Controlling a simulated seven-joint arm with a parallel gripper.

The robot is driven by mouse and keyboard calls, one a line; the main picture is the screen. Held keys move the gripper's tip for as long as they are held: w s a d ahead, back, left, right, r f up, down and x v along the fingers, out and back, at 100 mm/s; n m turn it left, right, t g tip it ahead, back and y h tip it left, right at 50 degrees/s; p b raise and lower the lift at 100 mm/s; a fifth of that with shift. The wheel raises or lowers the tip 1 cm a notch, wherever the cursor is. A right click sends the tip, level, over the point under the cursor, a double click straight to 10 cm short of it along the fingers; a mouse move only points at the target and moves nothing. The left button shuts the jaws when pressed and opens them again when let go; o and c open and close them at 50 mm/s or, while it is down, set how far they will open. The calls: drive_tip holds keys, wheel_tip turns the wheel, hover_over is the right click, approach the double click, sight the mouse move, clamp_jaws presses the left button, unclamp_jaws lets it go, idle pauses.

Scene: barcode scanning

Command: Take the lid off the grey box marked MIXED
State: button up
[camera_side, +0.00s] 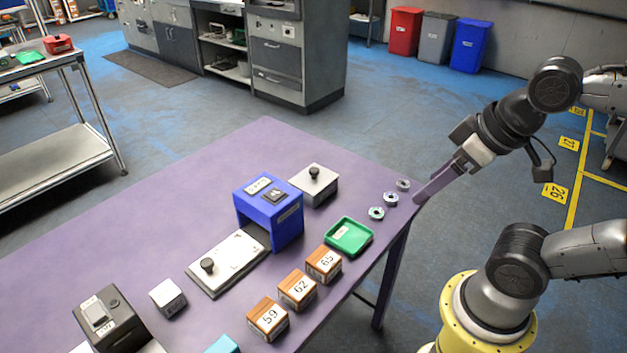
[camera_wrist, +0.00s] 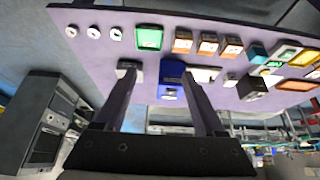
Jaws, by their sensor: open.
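A grey box (camera_side: 315,187) with a flat lid and a black knob (camera_side: 314,172) stands on the purple table, right behind the blue boxy stand. The lid sits on it; any marking is too small to read. In the wrist view the grey box (camera_wrist: 128,66) is near the tip of the left finger, partly hidden by it. My gripper (camera_side: 420,200) is at the table's right edge, to the right of the grey box and apart from it. In the wrist view my gripper (camera_wrist: 160,75) has its two long fingers wide apart, with nothing held.
The blue stand (camera_side: 270,213) is close beside the grey box. A green tray (camera_side: 348,237), metal rings (camera_side: 390,199) and numbered orange-brown boxes (camera_side: 297,290) lie along the near right edge. A white plate with a knob (camera_side: 226,265) lies by the stand. The table's far left is clear.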

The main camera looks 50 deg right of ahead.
drive_tip(key=w+d+r+n, duration=0.2)
drive_tip(key=w+r+n, duration=0.7)
drive_tip(key=w+n, duration=0.15)
drive_tip(key=n+g+h, duration=0.1)
drive_tip(key=n+g, duration=0.5)
drive_tip(key=n, duration=0.2)
hover_over(314, 169)
drive_tip(key=a, duration=0.2)
wheel_tip(314, 169, down, 23)
drive_tip(key=shift+m, duration=0.25)
drive_tip(key=shift+d+f, duration=0.3)
drive_tip(key=shift+f, duration=0.65)
drive_tip(key=shift+d+f, duration=0.3)
drive_tip(key=shift+f, duration=0.65)
drive_tip(key=shift+d+f, duration=0.3)
drive_tip(key=shift+f, duration=0.65)
clamp_jaws()
